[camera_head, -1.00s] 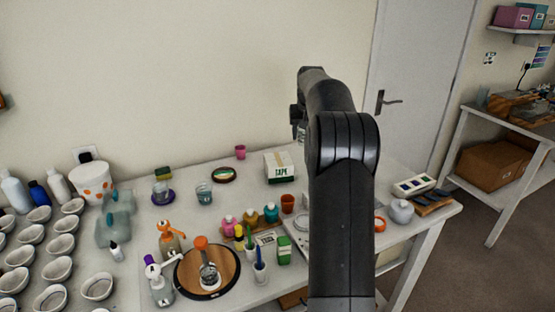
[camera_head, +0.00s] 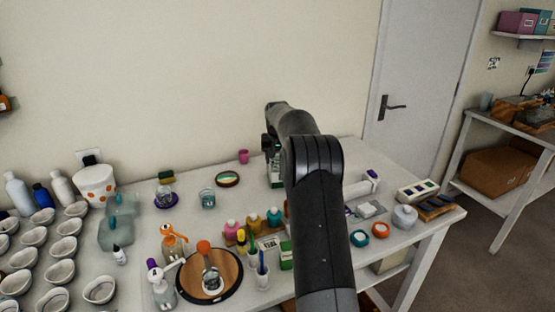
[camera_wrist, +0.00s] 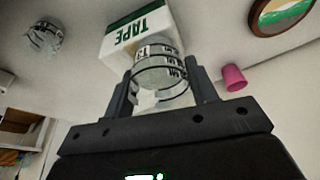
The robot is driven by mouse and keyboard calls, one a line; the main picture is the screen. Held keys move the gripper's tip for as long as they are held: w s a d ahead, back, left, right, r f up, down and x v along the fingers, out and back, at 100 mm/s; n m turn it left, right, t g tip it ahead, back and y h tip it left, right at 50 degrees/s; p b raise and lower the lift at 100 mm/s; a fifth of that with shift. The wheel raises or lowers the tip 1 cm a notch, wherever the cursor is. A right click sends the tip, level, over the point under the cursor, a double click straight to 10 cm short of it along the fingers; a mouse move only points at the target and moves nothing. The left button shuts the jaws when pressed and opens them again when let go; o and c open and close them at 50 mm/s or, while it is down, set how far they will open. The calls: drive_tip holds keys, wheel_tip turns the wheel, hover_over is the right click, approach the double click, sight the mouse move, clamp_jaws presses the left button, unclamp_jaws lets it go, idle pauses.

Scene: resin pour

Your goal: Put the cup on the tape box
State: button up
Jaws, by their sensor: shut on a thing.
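My gripper (camera_wrist: 162,92) is shut on a clear cup (camera_wrist: 160,75) with black measuring marks, one finger on each side of it. The white and green tape box (camera_wrist: 125,45) is right behind the cup in the wrist view, and the cup overlaps its lower edge there. I cannot tell whether the cup touches the box. In the head view my arm covers most of the tape box (camera_head: 273,180) and hides most of the gripper and cup.
A pink cup (camera_wrist: 233,78) and a round brown-rimmed item (camera_wrist: 283,14) are near the box. Another clear marked cup (camera_wrist: 44,37) stands apart. Small bottles (camera_head: 253,221) crowd the table in front of the box. A wooden turntable (camera_head: 226,283) is nearer.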

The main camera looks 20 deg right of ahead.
drive_tip(key=shift+f, duration=0.25)
drive_tip(key=o, duration=1)
drive_tip(key=v, duration=1.2)
drive_tip(key=s+a+r+n, duration=0.1)
drive_tip(key=s+a+r, duration=0.75)
drive_tip(key=s, duration=0.25)
drive_tip(key=s+a+n+t, duration=0.1)
drive_tip(key=s+a, duration=0.3)
drive_tip(key=s, duration=0.4)
drive_tip(key=s+a+f+n, duration=0.1)
drive_tip(key=s+a, duration=0.3)
drive_tip(key=s, duration=0.4)
drive_tip(key=s+a+n+t, duration=0.1)
drive_tip(key=s+a, duration=0.2)
drive_tip(key=s, duration=0.6)
drive_tip(key=shift+n+y, duration=0.3)
drive_tip(key=shift+y, duration=0.3)
drive_tip(key=s+a+f, duration=0.1)
drive_tip(key=s+f, duration=0.1)
drive_tip(key=s, duration=0.1)
drive_tip(key=s+a+f, duration=0.1)
drive_tip(key=s+f, duration=0.2)
drive_tip(key=s, duration=0.1)
drive_tip(key=s+a+f, duration=0.1)
drive_tip(key=s+f, duration=0.1)
drive_tip(key=s, duration=0.2)
drive_tip(key=shift+s+f, duration=0.1)
drive_tip(key=shift+f, duration=0.3)
